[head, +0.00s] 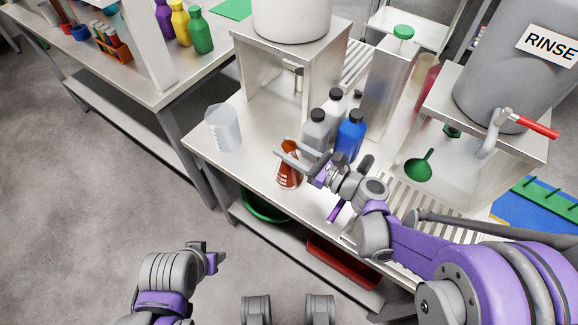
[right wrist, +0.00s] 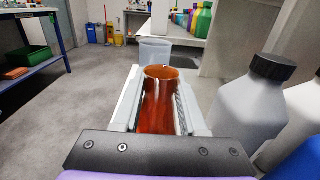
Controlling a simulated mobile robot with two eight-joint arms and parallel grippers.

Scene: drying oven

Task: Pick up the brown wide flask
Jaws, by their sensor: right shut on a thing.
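The brown flask (head: 288,172) is an amber conical vessel with white markings, near the front edge of the metal table. It also shows in the right wrist view (right wrist: 158,105), upright between the fingers. My right gripper (head: 289,154) is shut on the flask, one finger on each side of its upper part. In the head view the fingers hide part of it, and I cannot tell whether its base touches the table. My left gripper (head: 214,257) is low at the front left, away from the table; its finger opening is not clear.
A clear beaker (head: 223,128) stands left of the flask. Grey (head: 315,130) and blue (head: 350,135) bottles stand close behind and to the right. A green funnel (head: 419,167) and a RINSE tank (head: 515,70) are farther right. A green basin (head: 262,205) sits on the lower shelf.

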